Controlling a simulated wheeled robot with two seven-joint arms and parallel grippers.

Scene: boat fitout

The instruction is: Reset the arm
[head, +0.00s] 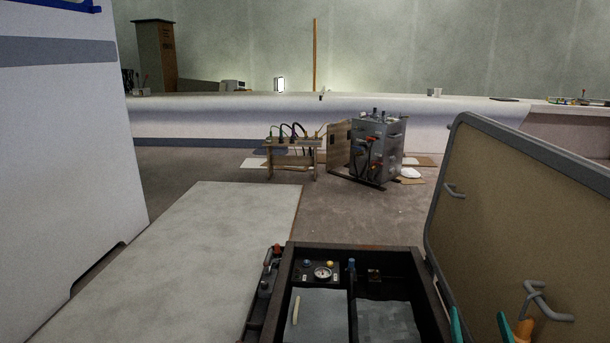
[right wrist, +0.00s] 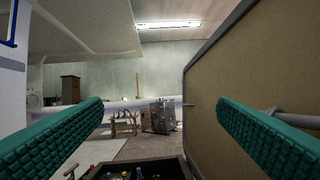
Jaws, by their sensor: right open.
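My right gripper (head: 480,328) shows at the bottom right edge of the head view, with its teal fingers in front of the tan panel. In the right wrist view the two teal ridged fingers (right wrist: 160,125) are wide apart, with nothing between them. The gripper is open and empty, held up beside the panel and facing the far wall. My left gripper is not in either view.
A dark open box (head: 420,262) with a gauge and knobs stands in front. A tan grey-framed panel (head: 520,220) with hooks rises at right. A pale board (head: 190,260) lies left. Farther off stand a grey metal unit (head: 378,140) and a small wooden rack (head: 292,160).

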